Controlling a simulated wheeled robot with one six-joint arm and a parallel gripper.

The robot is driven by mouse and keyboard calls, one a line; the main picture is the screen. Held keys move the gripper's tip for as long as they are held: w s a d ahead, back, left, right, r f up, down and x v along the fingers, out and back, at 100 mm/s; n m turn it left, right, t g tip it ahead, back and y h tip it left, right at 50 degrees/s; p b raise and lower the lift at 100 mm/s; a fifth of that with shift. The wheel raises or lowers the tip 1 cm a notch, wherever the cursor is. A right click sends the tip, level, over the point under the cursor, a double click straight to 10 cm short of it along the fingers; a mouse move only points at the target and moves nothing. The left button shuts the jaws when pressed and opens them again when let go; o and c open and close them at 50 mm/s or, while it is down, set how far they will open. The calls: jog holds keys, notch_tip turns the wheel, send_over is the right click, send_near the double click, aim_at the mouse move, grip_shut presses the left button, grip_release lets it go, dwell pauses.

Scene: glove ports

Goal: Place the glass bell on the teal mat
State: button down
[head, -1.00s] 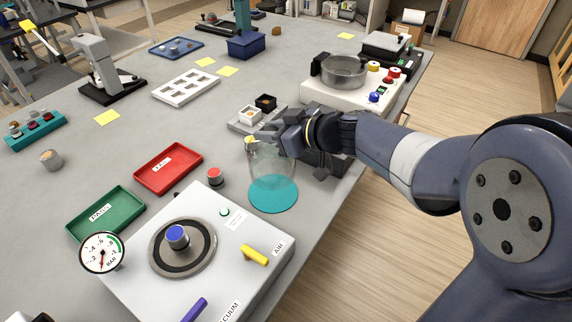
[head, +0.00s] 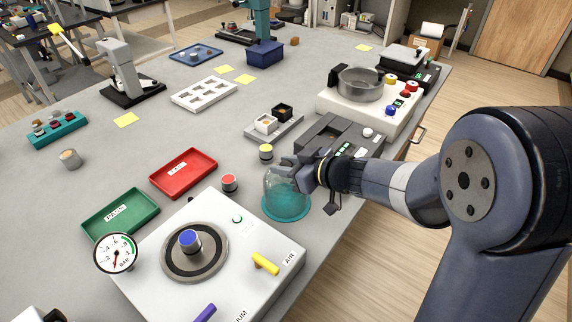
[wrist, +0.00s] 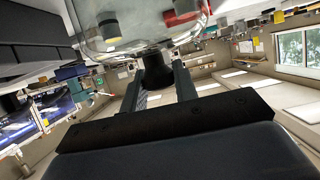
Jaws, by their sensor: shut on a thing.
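The clear glass bell (head: 284,185) is upright over the teal mat (head: 287,209) in the head view. Its rim looks to be at or very near the mat; I cannot tell whether it touches. My gripper (head: 291,164) is at the top of the bell, shut on its knob, with the arm coming in from the right. In the wrist view the dark knob (wrist: 157,72) sits between the two fingers of my gripper (wrist: 160,80), and the glass (wrist: 125,22) spreads beyond it. The fingers partly hide the bell's top in the head view.
A vacuum station with a round plate (head: 195,250), yellow lever (head: 265,263) and gauge (head: 116,253) stands in front left. Red-topped (head: 229,183) and yellow-topped (head: 266,152) jars stand close by the bell. Red (head: 184,172) and green (head: 121,214) trays lie left. A grey device (head: 340,137) stands behind.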

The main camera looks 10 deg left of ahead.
jog(key=shift+f, duration=0.1)
jog(key=c, duration=1.1)
grip_release()
jog(key=shift+r+p, duration=0.35)
jog(key=shift+p, duration=0.1)
jog(key=b+v, duration=0.3)
jog(key=v, duration=0.9)
jog(key=shift+f, duration=0.15)
